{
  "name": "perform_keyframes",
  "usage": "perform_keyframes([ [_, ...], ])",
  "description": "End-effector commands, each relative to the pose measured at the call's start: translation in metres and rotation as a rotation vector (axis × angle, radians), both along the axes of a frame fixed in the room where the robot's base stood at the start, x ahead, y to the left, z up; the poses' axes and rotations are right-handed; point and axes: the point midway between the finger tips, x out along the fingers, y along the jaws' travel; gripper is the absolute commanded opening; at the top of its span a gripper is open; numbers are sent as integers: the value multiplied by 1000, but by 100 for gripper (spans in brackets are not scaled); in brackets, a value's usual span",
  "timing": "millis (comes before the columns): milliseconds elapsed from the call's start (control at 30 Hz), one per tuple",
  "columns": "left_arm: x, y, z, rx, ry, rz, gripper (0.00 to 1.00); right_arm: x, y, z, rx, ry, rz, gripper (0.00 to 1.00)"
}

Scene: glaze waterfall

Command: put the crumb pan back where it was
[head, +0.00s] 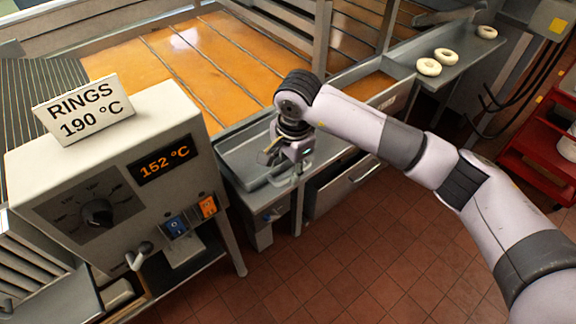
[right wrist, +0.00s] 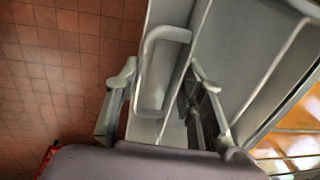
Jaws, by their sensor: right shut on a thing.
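The crumb pan (head: 240,164) is a shallow grey metal tray at the near end of the fryer, beside the control box. My right gripper (head: 288,158) is at its right side, pointing down. In the right wrist view, a grey loop handle (right wrist: 150,70) sits between the two fingers of the right gripper (right wrist: 160,105), which is shut on it. The fingers and wrist hide part of the pan, so I cannot tell whether it is fully seated. My left gripper is not in view.
The control box (head: 120,180) shows 152 °C, and a card (head: 85,108) on it reads RINGS 190 °C. A drawer front (head: 345,187) is right of the gripper. Dough rings (head: 430,67) lie on a far shelf. A red cart (head: 545,150) stands at right. The tiled floor in front is clear.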

Motion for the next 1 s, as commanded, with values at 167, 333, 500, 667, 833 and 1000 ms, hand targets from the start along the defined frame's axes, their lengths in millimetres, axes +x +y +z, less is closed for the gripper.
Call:
perform_keyframes([
  [167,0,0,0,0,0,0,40,0,0,0,0,0,0,47],
  [333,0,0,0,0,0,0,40,0,0,0,0,0,-1,56],
  [500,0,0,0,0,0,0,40,0,0,0,0,0,-1,56],
  [667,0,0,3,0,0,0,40,0,0,3,0,1,-1,56],
  [833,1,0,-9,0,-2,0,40,0,-2,21,1,-7,1,56],
  [1000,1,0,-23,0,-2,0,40,-4,-5,59,1,-8,0,56],
])
